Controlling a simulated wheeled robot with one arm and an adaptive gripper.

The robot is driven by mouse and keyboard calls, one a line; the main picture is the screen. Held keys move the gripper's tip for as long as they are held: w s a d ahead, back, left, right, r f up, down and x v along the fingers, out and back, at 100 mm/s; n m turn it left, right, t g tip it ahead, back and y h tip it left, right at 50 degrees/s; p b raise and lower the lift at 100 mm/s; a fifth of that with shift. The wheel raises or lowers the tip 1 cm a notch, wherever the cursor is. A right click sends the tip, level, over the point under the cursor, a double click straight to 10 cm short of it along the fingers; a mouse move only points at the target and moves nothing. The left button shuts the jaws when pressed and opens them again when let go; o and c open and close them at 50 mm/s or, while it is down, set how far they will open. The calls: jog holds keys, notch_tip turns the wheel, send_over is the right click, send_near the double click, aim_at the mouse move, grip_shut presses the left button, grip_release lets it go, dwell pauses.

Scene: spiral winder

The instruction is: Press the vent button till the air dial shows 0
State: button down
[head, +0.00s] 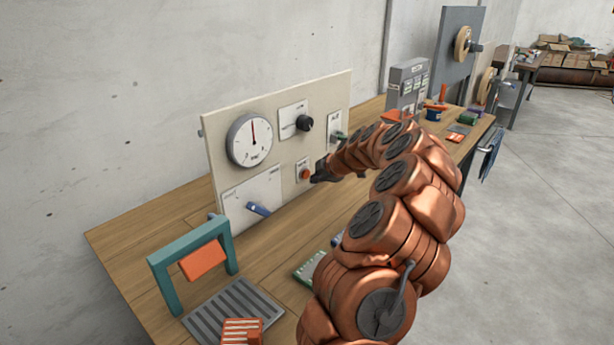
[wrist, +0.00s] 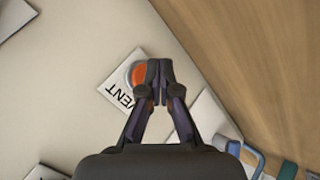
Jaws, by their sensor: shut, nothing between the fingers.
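The vent button (head: 305,174) is an orange-red round button on a small white plate, low on the cream panel (head: 285,155). The button also shows in the wrist view (wrist: 138,75), beside the plate's VENT lettering. My gripper (head: 316,176) is shut and empty, with its fingertips (wrist: 154,70) right at the button. They hide part of the button's edge, and I cannot tell whether they touch it or press it in. The air dial (head: 250,140) is a round white gauge on the panel's upper left. Its needle points straight up; its figures are too small to read.
A black knob (head: 304,123) sits above the button. A blue lever (head: 258,209) is at lower left. A teal frame (head: 190,258) with an orange block stands on the wooden bench at the front left. A grey control box (head: 407,85) stands farther back.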

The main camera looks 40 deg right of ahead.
jog(key=shift+w+f+b, duration=0.1)
jog(key=shift+w+b, duration=0.1)
jog(key=shift+b, duration=0.3)
jog(key=shift+w+b, duration=0.2)
jog(key=shift+b, duration=0.25)
jog(key=shift+w+b, duration=0.45)
jog(key=shift+b, duration=0.1)
dwell(2.0)
jog(key=shift+s+b, duration=0.15)
jog(key=shift+b, duration=0.15)
dwell(1.0)
jog(key=shift+s+b, duration=0.5)
jog(key=shift+b, duration=0.15)
jog(key=shift+s, duration=0.2)
jog(key=shift+s+d+b, duration=0.1)
jog(key=shift+s+b, duration=0.05)
jog(key=shift+b, duration=0.25)
